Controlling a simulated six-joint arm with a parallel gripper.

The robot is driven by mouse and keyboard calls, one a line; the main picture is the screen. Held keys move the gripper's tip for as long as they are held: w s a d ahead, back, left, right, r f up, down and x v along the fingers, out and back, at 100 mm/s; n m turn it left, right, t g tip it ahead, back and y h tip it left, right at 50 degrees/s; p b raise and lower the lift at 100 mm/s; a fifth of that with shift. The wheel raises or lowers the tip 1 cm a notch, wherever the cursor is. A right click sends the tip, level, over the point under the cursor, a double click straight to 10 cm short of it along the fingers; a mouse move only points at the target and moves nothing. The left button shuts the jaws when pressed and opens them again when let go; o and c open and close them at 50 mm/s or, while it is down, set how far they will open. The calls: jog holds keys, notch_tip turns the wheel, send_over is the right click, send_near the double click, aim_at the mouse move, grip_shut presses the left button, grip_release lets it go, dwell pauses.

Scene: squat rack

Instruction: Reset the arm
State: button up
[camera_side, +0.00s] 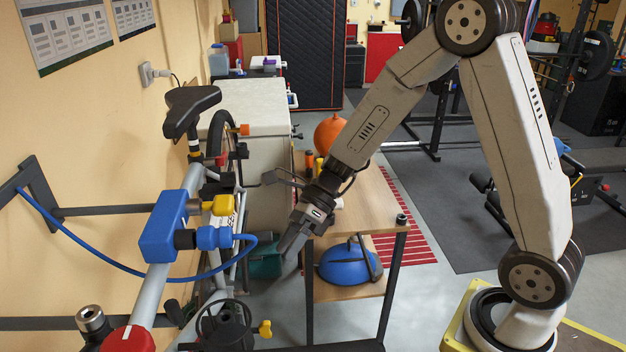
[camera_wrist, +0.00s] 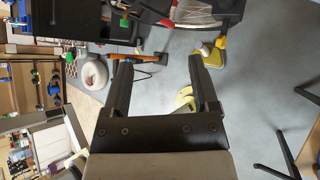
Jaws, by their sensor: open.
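My gripper (camera_side: 290,243) is at the end of my arm in the side view, pointing down and left beside a wooden shelf unit. It hangs in the air between the shelf unit and the bicycle. In the wrist view my gripper (camera_wrist: 158,75) shows two dark fingers spread apart with nothing between them. The grey floor shows beyond the fingertips.
A bicycle (camera_side: 180,108) on a wall stand with a blue clamp (camera_side: 165,226) and blue hose is at left. The wooden shelf unit (camera_side: 385,212) holds an orange ball (camera_side: 328,132) and a blue helmet-like object (camera_side: 346,264). A squat rack stands at back right.

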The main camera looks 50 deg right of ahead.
jog(key=s+d+n+t+h, duration=0.1)
jog(key=s+d+n+h, duration=0.3)
jog(key=n, duration=0.9)
jog(key=s+d+f+n+t+h, duration=0.1)
jog(key=s+d+n+h, duration=0.3)
jog(key=n, duration=0.9)
jog(key=shift+s+d+f+h, duration=0.3)
jog(key=shift+s+h, duration=0.1)
jog(key=shift+h, duration=0.8)
